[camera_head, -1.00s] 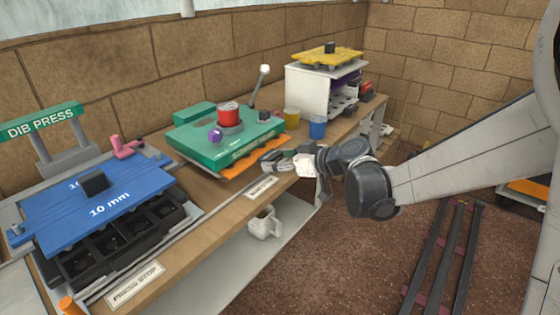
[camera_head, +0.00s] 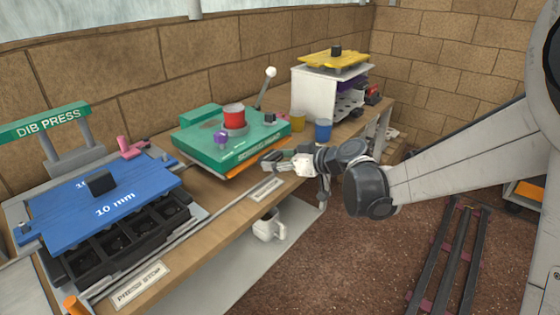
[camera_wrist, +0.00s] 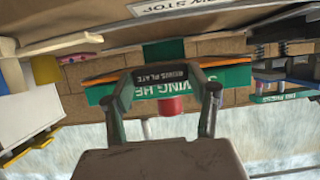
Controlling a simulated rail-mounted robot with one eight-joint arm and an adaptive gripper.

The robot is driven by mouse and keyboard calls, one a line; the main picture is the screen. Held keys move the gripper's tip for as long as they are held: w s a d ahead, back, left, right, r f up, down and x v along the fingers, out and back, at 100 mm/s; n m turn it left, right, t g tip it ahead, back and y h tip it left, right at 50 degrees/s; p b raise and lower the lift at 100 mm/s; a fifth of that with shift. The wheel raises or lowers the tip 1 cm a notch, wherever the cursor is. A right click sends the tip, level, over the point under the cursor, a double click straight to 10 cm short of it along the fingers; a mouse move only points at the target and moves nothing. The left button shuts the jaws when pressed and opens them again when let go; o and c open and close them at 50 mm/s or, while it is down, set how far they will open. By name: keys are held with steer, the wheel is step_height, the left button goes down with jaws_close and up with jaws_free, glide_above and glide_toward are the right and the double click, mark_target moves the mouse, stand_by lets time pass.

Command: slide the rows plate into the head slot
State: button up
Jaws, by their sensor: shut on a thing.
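The orange rows plate (camera_head: 238,172) shows as a thin strip at the lower front edge of the green sowing head (camera_head: 214,150). Most of it is hidden beneath the head. In the wrist view the orange plate (camera_wrist: 98,81) shows on both sides of its dark handle, labelled ROWS PLATE (camera_wrist: 160,74). My gripper (camera_head: 268,160) is at the front of the head. In the wrist view its two fingers are shut on the handle. How deep the plate sits in the slot is hidden.
A blue 10 mm plate (camera_head: 130,207) lies over a black celled tray (camera_head: 125,245) at left. Yellow (camera_head: 298,121) and blue (camera_head: 323,129) cups stand right of the head. A lever (camera_head: 268,85) rises behind it. A white mug (camera_head: 268,224) is on the lower shelf.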

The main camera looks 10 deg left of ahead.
steer(key=o, duration=1.4)
steer(key=shift+o, duration=0.2)
steer(key=shift+s+d, duration=0.1)
steer(key=shift+d, duration=0.05)
steer(key=shift+s+d, duration=0.4)
steer(key=shift+d, duration=0.35)
steer(key=shift+s+d, duration=0.45)
steer(key=shift+d, duration=0.35)
steer(key=shift+s+d, duration=0.4)
steer(key=shift+d, duration=0.35)
steer(key=shift+d, duration=0.15)
